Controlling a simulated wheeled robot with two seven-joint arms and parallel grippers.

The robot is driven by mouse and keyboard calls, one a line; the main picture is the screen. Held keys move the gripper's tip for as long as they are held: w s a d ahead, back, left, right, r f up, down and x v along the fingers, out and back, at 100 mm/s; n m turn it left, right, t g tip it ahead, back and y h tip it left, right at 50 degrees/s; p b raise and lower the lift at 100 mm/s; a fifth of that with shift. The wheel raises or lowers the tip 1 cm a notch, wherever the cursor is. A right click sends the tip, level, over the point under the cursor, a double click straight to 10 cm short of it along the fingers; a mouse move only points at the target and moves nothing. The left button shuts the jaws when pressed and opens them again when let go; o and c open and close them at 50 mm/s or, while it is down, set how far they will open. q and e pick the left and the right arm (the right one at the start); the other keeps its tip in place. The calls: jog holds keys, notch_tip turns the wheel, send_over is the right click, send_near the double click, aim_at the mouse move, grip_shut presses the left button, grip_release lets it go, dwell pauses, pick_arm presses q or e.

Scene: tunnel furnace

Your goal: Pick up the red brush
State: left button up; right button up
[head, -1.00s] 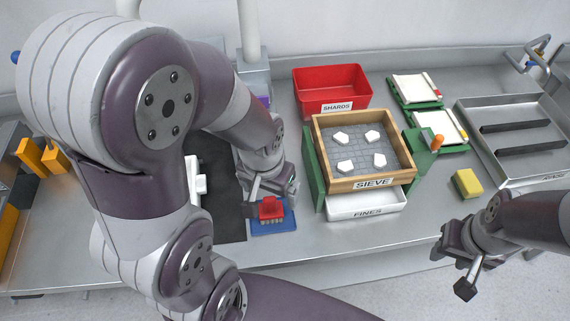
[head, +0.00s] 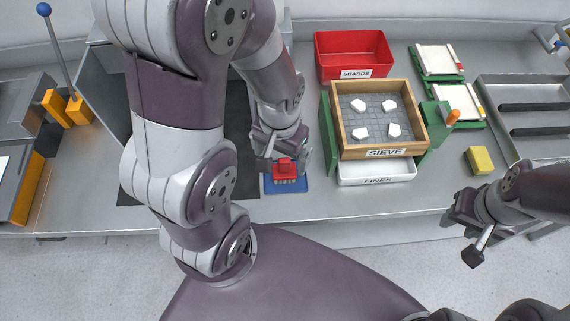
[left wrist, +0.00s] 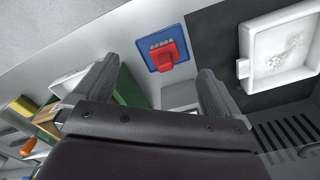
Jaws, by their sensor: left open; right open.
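The red brush (head: 285,168) lies on a small blue mat (head: 297,186) near the front edge of the bench, with its pale bristles toward the front. In the left wrist view the brush (left wrist: 166,56) shows on its mat (left wrist: 153,39), beyond and between the fingertips. My left gripper (head: 286,158) is open and empty, just above and behind the brush; its fingers appear on either side of the handle. My right gripper (head: 462,235) is open and empty at the right, in front of the bench edge, far from the brush.
Right of the mat stands a wooden sieve (head: 427,125) holding several white pieces, above a white fines tray (head: 376,174). A red shards bin (head: 353,52) is behind. A yellow sponge (head: 480,160) lies farther right. A white pan (left wrist: 285,48) on a dark mat shows in the left wrist view.

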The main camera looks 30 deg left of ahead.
pick_arm(q)
notch_tip(320, 180, up, 3)
jog(key=a+g+p, duration=0.1)
jog(key=p, duration=0.4)
pick_arm(e)
notch_tip(320, 180, up, 14)
jog(key=f+p, duration=0.1)
jog(key=p, duration=0.4)
pick_arm(q)
jog(key=n+b, duration=0.2)
jog(key=n, duration=0.4)
send_over(285, 159)
jog(key=shift+t, duration=0.4)
jog(key=f, duration=0.7)
jog(key=shift+a+f, duration=0.2)
jog(key=shift+f, duration=0.1)
jog(key=f+b, duration=0.2)
jog(key=f, duration=0.1)
jog(key=f+b, duration=0.2)
jog(key=f, duration=0.1)
jog(key=shift+s+d+f, duration=0.15)
jog(key=shift+d+f, duration=0.05)
jog(key=shift+f, duration=0.4)
notch_tip(285, 159, down, 5)
jog(key=shift+f+b, duration=0.1)
jog(key=shift+b, duration=0.55)
pick_arm(e)
notch_tip(285, 159, down, 6)
jog(key=shift+w+f, duration=0.15)
jog(key=shift+f, duration=0.05)
